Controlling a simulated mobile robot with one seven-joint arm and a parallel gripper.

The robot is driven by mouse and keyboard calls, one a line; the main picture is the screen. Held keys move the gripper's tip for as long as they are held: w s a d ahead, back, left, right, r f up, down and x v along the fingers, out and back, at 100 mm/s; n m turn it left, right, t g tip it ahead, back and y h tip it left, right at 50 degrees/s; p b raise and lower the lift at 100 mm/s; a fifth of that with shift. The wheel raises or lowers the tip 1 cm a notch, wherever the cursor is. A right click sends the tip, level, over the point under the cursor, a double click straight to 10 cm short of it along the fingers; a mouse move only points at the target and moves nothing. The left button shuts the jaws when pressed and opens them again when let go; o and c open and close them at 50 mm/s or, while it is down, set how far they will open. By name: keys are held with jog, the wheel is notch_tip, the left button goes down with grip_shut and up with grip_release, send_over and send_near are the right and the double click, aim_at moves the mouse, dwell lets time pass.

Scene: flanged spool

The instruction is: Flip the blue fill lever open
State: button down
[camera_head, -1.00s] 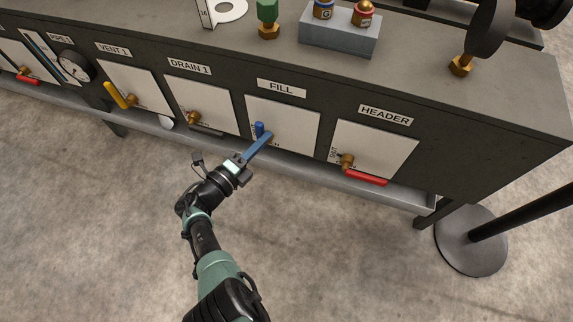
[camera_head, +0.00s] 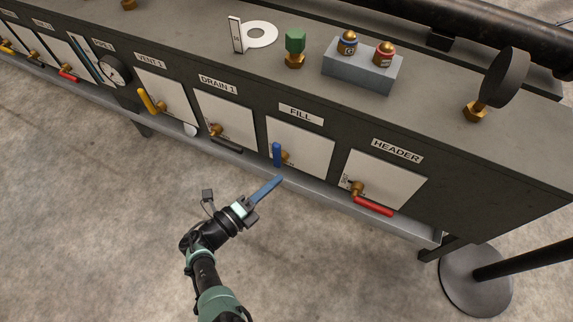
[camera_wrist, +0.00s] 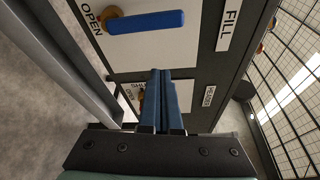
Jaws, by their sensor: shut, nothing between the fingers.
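The blue fill lever (camera_head: 277,154) stands upright beside its brass stem (camera_head: 285,157) on the white panel under the FILL sign (camera_head: 301,113). In the wrist view the lever (camera_wrist: 147,21) lies across the top of the picture, its free end toward the FILL sign (camera_wrist: 229,24). An OPEN label (camera_wrist: 91,18) sits by its brass pivot end. My gripper (camera_head: 279,180) has long blue fingers, closed together and empty. It is in front of and below the lever, apart from it. The fingers (camera_wrist: 160,72) also show in the wrist view, with a gap to the lever.
The red HEADER lever (camera_head: 373,206) is to the right, and the dark DRAIN 1 lever (camera_head: 227,146) and yellow VENT 1 lever (camera_head: 147,101) are to the left. A grey ledge (camera_head: 330,196) runs below the panels. The floor in front is clear; a black post base (camera_head: 476,281) stands at right.

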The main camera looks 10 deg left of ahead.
jog(key=v, duration=0.3)
jog(key=shift+s+a+f, duration=0.1)
jog(key=shift+s+f, duration=0.05)
jog(key=shift+s, duration=0.05)
dwell(0.4)
